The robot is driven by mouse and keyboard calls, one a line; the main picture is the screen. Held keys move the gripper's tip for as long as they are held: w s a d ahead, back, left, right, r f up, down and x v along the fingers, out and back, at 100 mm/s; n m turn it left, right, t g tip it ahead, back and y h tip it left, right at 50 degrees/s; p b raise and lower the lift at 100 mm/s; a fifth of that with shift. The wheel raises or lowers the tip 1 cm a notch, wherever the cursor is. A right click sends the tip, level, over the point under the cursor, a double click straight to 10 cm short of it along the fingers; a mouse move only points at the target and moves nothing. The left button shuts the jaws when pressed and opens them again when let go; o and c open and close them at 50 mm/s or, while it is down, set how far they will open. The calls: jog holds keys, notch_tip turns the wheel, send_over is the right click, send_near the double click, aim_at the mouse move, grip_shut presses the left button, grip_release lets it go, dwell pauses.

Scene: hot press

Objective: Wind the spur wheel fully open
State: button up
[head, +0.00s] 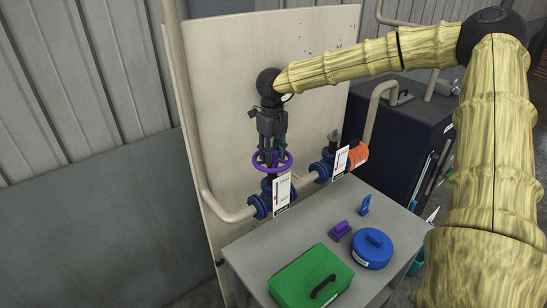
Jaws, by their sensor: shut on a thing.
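A purple handwheel (287,165) sits on a blue-flanged valve (258,207) in the pipe, at the middle of the head view. My gripper (271,157) points down over the wheel from above, with its fingers at the wheel. It is shut on the wheel, though the fingers hide the exact contact. A white tag (281,191) with a red mark hangs in front of this valve. The valve's opening cannot be read from here.
A second blue valve (318,171) with a white tag (340,162) and an orange coil (358,155) lies right along the pipe. Below, a grey table (252,258) holds a green box (311,280), a round blue container (371,249) and small purple (340,231) and blue (364,205) items. A pale panel (215,70) stands behind.

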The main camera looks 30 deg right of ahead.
jog(key=n, duration=0.8)
jog(key=shift+n, duration=0.4)
jog(key=n, duration=0.4)
jog(key=shift+n, duration=1.7)
